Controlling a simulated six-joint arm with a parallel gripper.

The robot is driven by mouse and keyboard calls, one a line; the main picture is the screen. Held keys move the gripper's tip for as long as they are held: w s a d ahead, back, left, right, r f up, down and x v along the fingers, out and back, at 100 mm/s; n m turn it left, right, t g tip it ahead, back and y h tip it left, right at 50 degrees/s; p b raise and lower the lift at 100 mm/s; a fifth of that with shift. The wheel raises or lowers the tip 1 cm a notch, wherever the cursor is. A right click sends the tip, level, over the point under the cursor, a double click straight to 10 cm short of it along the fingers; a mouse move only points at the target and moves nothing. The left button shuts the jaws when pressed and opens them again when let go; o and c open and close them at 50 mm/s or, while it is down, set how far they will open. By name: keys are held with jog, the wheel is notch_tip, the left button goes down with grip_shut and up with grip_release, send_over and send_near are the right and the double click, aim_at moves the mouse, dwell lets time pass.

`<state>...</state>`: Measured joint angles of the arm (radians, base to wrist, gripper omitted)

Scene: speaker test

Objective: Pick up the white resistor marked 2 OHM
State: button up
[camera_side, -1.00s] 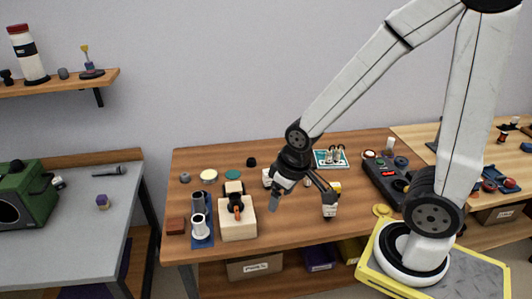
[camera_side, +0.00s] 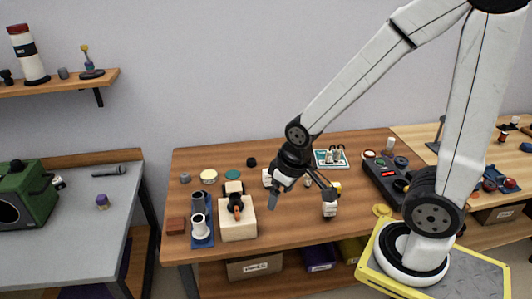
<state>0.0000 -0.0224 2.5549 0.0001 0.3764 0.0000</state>
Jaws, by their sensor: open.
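A small pale item (camera_side: 308,182) is partly visible between the fingers. I cannot tell which of these is the resistor marked 2 OHM.
A wooden block with a black and orange part (camera_side: 238,227) and a blue tray with cylinders (camera_side: 203,242) stand left. A dark device with a red display (camera_side: 384,178) stands right. A teal board (camera_side: 331,165) lies behind. Bare wood lies in front of the gripper.

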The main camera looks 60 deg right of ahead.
jog(key=shift+w+v, duration=0.45)
jog(key=shift+v, duration=1.6)
jog(key=w+d+m+y, duration=0.7)
jog(key=w+d+m, duration=0.65)
jog(key=m, duration=0.45)
jog(key=w+d+m+t+y, duration=0.25)
jog(key=d+m+t, duration=0.45)
jog(key=d, duration=0.8)
jog(key=m, duration=0.1)
send_near(264, 176)
jog(key=shift+w+a+f+g+y, duration=0.1)
jog(key=shift+w+f+g+y, duration=0.1)
jog(key=shift+w, duration=0.4)
jog(key=shift+w+f+g+y, duration=0.1)
jog(key=shift+w+f+y, duration=0.1)
jog(key=shift+w, duration=0.45)
jog(key=shift+f, duration=0.5)
jog(key=shift+x, duration=3.9)
jog(key=shift+r, duration=0.1)
